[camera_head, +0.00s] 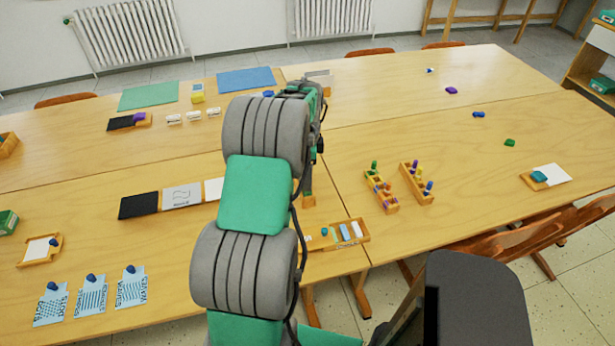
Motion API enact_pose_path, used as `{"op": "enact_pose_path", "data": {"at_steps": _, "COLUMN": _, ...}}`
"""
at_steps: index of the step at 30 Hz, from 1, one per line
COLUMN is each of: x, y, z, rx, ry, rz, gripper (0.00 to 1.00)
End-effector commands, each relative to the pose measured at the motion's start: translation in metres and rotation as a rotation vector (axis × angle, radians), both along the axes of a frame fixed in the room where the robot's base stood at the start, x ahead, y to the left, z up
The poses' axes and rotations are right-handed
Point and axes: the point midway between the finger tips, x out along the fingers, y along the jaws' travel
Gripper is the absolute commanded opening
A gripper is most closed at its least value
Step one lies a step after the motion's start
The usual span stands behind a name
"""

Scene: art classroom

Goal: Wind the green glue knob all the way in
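No thing in view can be made out for certain as the glue with the green knob. A wooden tray (353,240) near the front table edge holds small items, among them a small green piece (325,231), a light blue bar (345,232) and a white piece (357,229). They are too small to tell a knob. My arm rises through the middle and covers the table behind it. The wrist part shows at its upper right, above the table. My gripper's fingers are hidden or too unclear there, so I cannot tell whether it is open or holds anything.
Two wooden racks (421,192) with coloured pegs stand right of my arm. A green block (510,142) and a tray with white paper (556,173) lie farther right. Blue cards (91,297) lie front left. Chairs (520,241) line the right front edge. The right-hand tabletop is mostly clear.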

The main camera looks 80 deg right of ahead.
Motion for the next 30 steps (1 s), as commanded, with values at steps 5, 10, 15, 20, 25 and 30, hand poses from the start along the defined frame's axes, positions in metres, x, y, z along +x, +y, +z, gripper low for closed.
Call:
{"op": "enact_pose_path", "data": {"at_steps": 5, "x": 0.0, "y": 0.0, "z": 0.015, "rx": 0.0, "ry": 0.0, "rz": 0.0, "gripper": 0.82}}
{"op": "enact_pose_path", "data": {"at_steps": 10, "x": 0.0, "y": 0.0, "z": 0.027, "rx": 0.0, "ry": 0.0, "rz": 0.0, "gripper": 0.82}}
{"op": "enact_pose_path", "data": {"at_steps": 15, "x": 0.0, "y": 0.0, "z": 0.038, "rx": -0.001, "ry": 0.0, "rz": 0.0, "gripper": 0.82}}
{"op": "enact_pose_path", "data": {"at_steps": 20, "x": 0.0, "y": 0.0, "z": 0.039, "rx": 0.0, "ry": 0.0, "rz": 0.0, "gripper": 0.82}}
{"op": "enact_pose_path", "data": {"at_steps": 25, "x": 0.0, "y": 0.0, "z": 0.039, "rx": 0.0, "ry": 0.0, "rz": 0.0, "gripper": 0.82}}
{"op": "enact_pose_path", "data": {"at_steps": 30, "x": 0.0, "y": 0.0, "z": 0.038, "rx": 0.001, "ry": 0.0, "rz": 0.038, "gripper": 0.82}}
